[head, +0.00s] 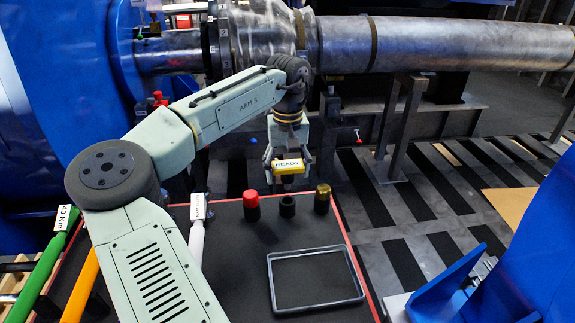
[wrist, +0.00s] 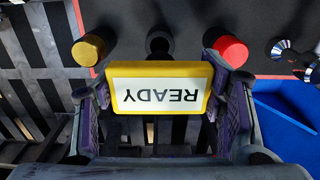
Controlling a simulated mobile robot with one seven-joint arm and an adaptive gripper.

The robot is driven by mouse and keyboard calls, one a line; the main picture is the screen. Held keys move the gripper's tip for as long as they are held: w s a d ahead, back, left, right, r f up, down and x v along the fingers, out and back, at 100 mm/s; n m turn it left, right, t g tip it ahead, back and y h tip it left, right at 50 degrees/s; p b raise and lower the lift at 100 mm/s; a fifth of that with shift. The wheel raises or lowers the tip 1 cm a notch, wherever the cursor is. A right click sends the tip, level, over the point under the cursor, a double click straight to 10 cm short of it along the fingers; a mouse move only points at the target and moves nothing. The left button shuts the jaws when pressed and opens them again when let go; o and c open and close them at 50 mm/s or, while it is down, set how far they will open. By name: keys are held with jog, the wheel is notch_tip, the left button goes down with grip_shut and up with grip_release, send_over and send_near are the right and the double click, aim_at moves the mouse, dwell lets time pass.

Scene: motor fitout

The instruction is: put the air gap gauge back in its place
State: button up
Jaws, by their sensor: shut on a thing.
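The air gap gauge (head: 287,167) appears to be the yellow-framed block with a white face reading READY. My gripper (head: 289,160) is shut on it, with one finger on each short side. In the wrist view the gauge (wrist: 160,88) sits between the two fingers, its lettering upside down. My gripper holds it in the air near the far edge of the black-topped bench (head: 235,262). An empty grey rectangular frame (head: 272,284) lies on the bench, nearer and to the right of the gauge. Whether it is the gauge's place cannot be told.
A red-topped cylinder (head: 251,205), a black cylinder (head: 288,206) and a brass cylinder (head: 322,199) stand at the bench's far edge, close to the gauge. A white-handled tool (head: 196,240) and a green 40 Nm wrench (head: 48,262) lie left. The shaft (head: 440,43) runs behind.

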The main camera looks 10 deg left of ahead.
aim_at(287, 189)
jog(key=shift+f+b, duration=0.4)
jog(key=shift+f, duration=1.05)
jog(key=shift+p, duration=1.05)
dwell(0.6)
jog(key=shift+f+b, duration=0.55)
jog(key=shift+f, duration=1.3)
jog(key=o, duration=1.8)
jog(key=shift+r, duration=0.1)
notch_tip(287, 189, up, 12)
jog(key=shift+f, duration=0.1)
